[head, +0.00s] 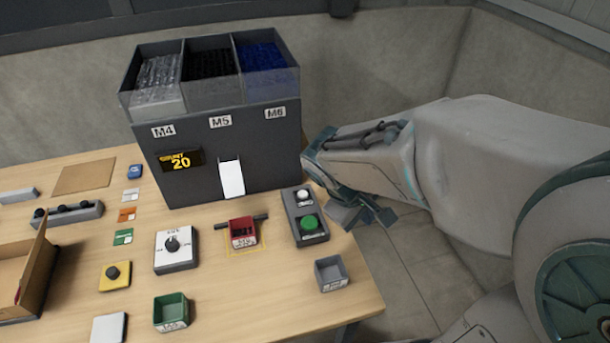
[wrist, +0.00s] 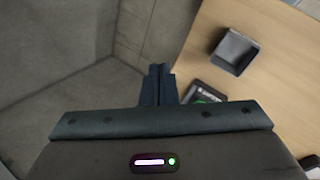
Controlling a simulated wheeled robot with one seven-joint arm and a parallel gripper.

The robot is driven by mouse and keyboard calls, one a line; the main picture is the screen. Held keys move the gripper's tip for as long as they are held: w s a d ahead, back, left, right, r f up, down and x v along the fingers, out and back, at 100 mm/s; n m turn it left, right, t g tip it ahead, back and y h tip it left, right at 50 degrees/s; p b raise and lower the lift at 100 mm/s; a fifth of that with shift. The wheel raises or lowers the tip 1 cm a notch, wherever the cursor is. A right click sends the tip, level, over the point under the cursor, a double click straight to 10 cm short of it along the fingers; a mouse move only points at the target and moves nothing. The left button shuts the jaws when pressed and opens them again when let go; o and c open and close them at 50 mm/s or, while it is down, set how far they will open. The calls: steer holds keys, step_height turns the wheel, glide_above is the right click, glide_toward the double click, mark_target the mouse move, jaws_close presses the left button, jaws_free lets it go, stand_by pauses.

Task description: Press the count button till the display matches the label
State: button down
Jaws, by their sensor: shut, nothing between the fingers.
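The feeder's display (head: 180,160) shows the yellow word COUNT and the number 20 on its dark front. A dark button box (head: 307,217) stands right of the feeder, with a white button (head: 303,194) above a green button (head: 309,222); their lettering is too small to read. The red bin (head: 242,231) carries a white label (head: 244,242) whose text I cannot read. My gripper (head: 362,217) is shut and empty, just right of the button box beyond the table's right edge. In the wrist view its fingers (wrist: 158,86) are together, with part of the button box (wrist: 203,93) beside them.
A grey bin (head: 331,273) stands near the table's right edge, and it also shows in the wrist view (wrist: 235,51). A white dial box (head: 175,250), green bin (head: 171,312) and yellow button box (head: 115,275) stand left. Open floor lies right of the table.

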steer(key=w+a+f+n+t+h+p, duration=0.1)
steer(key=w+a+n+t+h+p, duration=0.1)
steer(key=w+a+n, duration=0.4)
steer(key=n+t, duration=0.3)
steer(key=n, duration=0.2)
glide_above(306, 225)
step_height(306, 225, down, 2)
steer(key=shift+f+y, duration=0.15)
steer(key=shift+y, duration=0.15)
step_height(306, 225, down, 8)
steer(key=b, duration=0.5)
steer(key=shift+r, duration=0.25)
steer(key=shift+f+b, duration=0.65)
steer(key=shift+b, duration=0.35)
steer(key=shift+f, duration=0.1)
steer(key=shift+f+b, duration=0.3)
steer(key=shift+b, duration=0.3)
